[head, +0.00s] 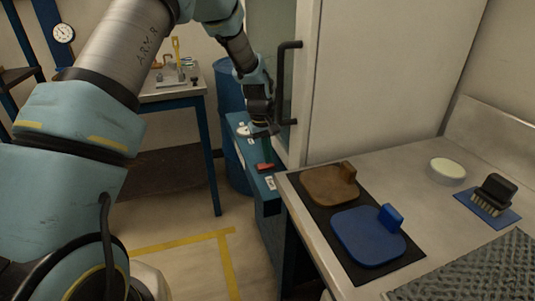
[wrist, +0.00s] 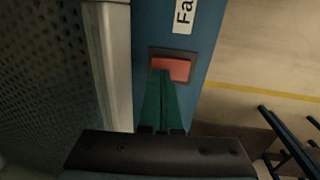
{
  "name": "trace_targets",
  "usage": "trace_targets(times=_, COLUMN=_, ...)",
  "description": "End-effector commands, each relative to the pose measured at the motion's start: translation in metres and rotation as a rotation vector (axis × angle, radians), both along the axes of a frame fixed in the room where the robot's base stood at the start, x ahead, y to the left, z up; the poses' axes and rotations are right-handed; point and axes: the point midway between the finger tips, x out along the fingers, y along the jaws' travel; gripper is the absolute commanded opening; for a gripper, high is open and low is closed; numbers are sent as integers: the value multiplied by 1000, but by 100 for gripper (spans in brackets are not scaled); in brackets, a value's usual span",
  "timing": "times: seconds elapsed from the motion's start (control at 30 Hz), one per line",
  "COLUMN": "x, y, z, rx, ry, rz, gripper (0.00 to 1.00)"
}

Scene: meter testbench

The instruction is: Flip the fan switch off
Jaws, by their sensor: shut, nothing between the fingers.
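The fan switch is a red rocker (wrist: 172,68) in a dark frame on a blue panel (wrist: 205,45) in the wrist view. A white label (wrist: 185,14) reading "Fa", cut off by the picture edge, is beside it. In the head view a red switch (head: 265,167) shows on top of the narrow blue cabinet (head: 270,205). My gripper (wrist: 161,74) has green fingers that are shut and empty. Their tips overlap the near edge of the red rocker in the wrist view. I cannot tell whether they touch it. In the head view my gripper (head: 265,152) is just above the switch.
A tall pale cabinet with a black handle (head: 281,85) stands close beside my wrist. A bench at right carries a brown pad (head: 325,183), a blue pad (head: 360,238) and a brush (head: 493,192). A blue drum (head: 232,130) stands behind. Floor with yellow lines lies open at left.

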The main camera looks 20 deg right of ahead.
Motion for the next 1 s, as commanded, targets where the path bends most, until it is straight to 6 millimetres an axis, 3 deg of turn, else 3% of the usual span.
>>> trace_targets(times=0.07, x=-1, y=-2, z=-8, rx=1, ry=1, rz=-1, gripper=0)
trace_targets(times=1.0, x=2, y=15, z=-2, rx=3, ry=2, rz=0, gripper=0)
